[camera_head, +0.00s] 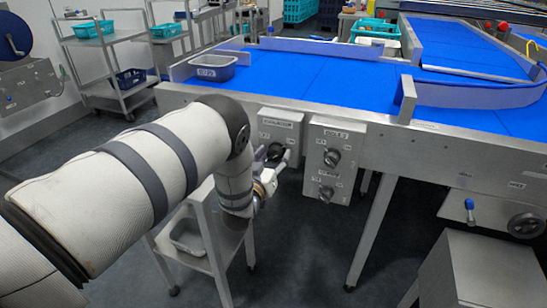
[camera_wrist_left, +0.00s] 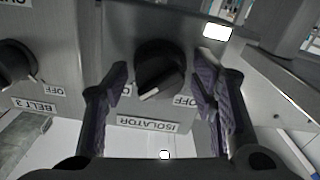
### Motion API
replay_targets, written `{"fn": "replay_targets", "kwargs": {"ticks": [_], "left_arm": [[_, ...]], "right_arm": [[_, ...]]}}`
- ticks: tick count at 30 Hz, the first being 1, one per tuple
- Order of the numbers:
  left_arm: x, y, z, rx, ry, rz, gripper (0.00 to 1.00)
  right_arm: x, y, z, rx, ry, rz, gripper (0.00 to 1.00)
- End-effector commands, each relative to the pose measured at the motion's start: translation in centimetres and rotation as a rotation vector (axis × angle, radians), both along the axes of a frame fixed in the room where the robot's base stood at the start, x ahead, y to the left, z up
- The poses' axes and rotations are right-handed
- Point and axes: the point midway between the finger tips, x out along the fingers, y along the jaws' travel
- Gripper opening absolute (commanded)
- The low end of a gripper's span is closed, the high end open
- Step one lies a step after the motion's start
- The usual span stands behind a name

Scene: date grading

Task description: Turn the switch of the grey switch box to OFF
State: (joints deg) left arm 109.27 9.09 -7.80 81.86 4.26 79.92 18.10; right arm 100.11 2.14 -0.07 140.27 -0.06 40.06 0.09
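The grey switch box (camera_head: 280,130) hangs on the front side of the blue belt table; its upper label is too small to read in the head view. In the left wrist view, its black knob (camera_wrist_left: 159,68) shows upside down near an ISOLATOR label (camera_wrist_left: 147,124), with small OFF lettering by it. A light mark on the knob points toward the lower left of that picture. My left gripper (camera_head: 277,165) is at this box. In the wrist view, its two dark fingers (camera_wrist_left: 160,85) stand open on either side of the knob, with gaps between. My right gripper is not in view.
A second, larger grey box (camera_head: 336,150) with two knobs hangs just to the right; a BELT 3 label (camera_wrist_left: 34,105) shows in the wrist view. A stand (camera_head: 205,225) is below my arm. A grey tub (camera_head: 213,66) sits on the table's left end.

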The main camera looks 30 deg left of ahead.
Motion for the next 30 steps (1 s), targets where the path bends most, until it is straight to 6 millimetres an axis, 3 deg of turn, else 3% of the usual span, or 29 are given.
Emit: {"fn": "replay_targets", "kwargs": {"ticks": [1,5,17,30], "left_arm": [[-0.01,0.01,0.0,0.0,0.0,0.0,0.36],[-0.03,0.0,-0.01,0.0,0.0,0.0,0.08],[-0.04,0.0,0.02,-0.063,-0.015,0.001,0.08],[-0.07,0.06,0.0,-0.419,-0.1,0.002,0.08]], "right_arm": [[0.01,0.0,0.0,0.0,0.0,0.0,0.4],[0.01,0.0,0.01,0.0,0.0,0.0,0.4],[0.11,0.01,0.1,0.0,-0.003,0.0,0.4],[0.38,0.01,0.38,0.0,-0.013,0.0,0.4]]}}
